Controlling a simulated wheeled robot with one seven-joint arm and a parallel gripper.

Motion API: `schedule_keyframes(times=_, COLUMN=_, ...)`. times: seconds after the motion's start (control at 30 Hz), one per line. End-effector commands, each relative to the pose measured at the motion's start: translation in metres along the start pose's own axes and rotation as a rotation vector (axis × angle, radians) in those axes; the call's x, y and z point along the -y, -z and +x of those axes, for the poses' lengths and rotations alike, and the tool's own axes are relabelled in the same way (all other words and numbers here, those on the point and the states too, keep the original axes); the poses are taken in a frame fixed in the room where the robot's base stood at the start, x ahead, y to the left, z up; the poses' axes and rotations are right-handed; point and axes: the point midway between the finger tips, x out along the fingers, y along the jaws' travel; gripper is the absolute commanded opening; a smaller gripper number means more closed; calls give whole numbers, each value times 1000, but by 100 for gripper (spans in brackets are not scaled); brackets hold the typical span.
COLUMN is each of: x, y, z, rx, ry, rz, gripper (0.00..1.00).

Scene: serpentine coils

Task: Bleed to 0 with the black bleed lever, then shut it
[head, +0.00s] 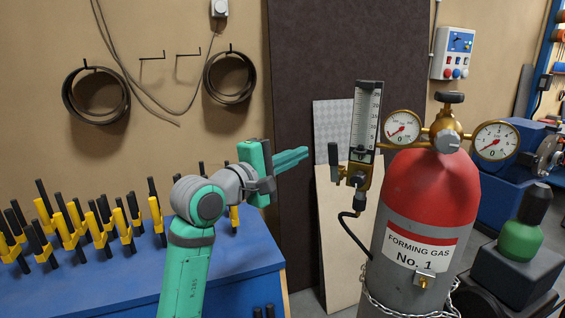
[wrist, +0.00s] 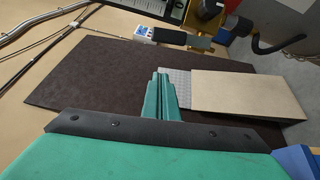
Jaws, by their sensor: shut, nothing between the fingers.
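A black lever (head: 334,162) stands upright on the left of the brass block (head: 359,177) under the clear scaled flow tube (head: 366,118). In the wrist view the dark lever (wrist: 185,42) lies across the top, beside the brass fitting (wrist: 208,12). Two round gauges, left (head: 403,128) and right (head: 495,140), flank the regulator on the red-topped gas cylinder (head: 430,190); the exact needle readings are too small to tell. My gripper (head: 306,153) is shut and empty, left of the lever and apart from it. Its fingertips also show in the wrist view (wrist: 160,76).
A blue bench (head: 150,270) with several yellow-and-black clamps is at left. A dark panel (head: 300,60) and a leaning pale board (head: 340,240) stand behind my gripper. A black hose (head: 352,235) runs from the block to the cylinder's side. A chain (head: 400,308) circles the cylinder.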

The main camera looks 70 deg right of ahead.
Motion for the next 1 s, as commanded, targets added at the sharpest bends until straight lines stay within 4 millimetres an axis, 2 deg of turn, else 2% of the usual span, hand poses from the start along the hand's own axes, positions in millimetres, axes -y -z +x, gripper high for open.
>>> schedule_keyframes(times=0.03, x=0, y=-4, z=7, rx=2, ry=1, rz=2, gripper=0)
schedule_keyframes(times=0.13, x=0, y=-20, z=8, rx=2, ry=0, rz=3, gripper=0)
schedule_keyframes(times=0.3, x=0, y=-34, z=11, rx=-1, ry=0, rz=2, gripper=0)
schedule_keyframes(times=0.77, x=0, y=-39, z=13, rx=0, ry=1, rz=4, gripper=0)
schedule_keyframes(times=1.0, x=-4, y=-58, z=16, rx=1, ry=19, rz=83, gripper=0)
